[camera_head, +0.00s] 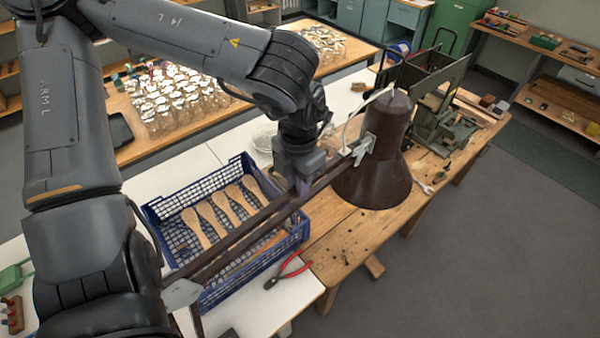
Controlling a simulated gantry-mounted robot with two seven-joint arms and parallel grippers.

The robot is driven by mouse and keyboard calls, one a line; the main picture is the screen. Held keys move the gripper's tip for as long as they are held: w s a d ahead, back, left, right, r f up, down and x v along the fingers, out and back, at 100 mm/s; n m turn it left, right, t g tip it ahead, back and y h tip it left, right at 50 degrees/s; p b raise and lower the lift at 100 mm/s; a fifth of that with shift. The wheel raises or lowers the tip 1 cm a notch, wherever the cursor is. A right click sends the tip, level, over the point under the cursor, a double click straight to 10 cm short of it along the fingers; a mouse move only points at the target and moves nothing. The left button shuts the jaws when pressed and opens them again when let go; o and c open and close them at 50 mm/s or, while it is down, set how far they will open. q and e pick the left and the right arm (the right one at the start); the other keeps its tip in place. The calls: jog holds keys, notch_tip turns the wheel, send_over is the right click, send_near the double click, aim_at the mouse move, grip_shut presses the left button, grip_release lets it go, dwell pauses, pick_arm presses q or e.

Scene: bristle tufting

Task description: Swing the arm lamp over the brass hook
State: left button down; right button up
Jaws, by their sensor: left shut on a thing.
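The arm lamp has a dark brown bell-shaped shade (378,178) that hangs mouth down over the wooden workbench. Its long dark twin-bar arm (240,239) runs from the joint at lower left up to the shade bracket. My left gripper (302,187) points down and is shut on the lamp arm, a little left of the shade. Its fingers are partly hidden. I cannot make out the brass hook; the shade hides part of the bench. My right gripper is not in view.
A blue crate (152,212) with several wooden brush blanks lies below the lamp arm. Red-handled pliers (290,270) lie at the crate's front right. A dark green machine (440,125) stands behind the shade. Jars (175,100) crowd the back table. The floor at right is clear.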

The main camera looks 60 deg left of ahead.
pick_arm(q)
jog(key=shift+w+d, duration=0.1)
jog(key=shift+d, duration=0.25)
jog(key=c, duration=1.1)
grip_release()
jog(key=shift+o, duration=0.2)
jog(key=shift+r, duration=0.1)
notch_tip(320, 180, up, 11)
jog(key=shift+b, duration=0.45)
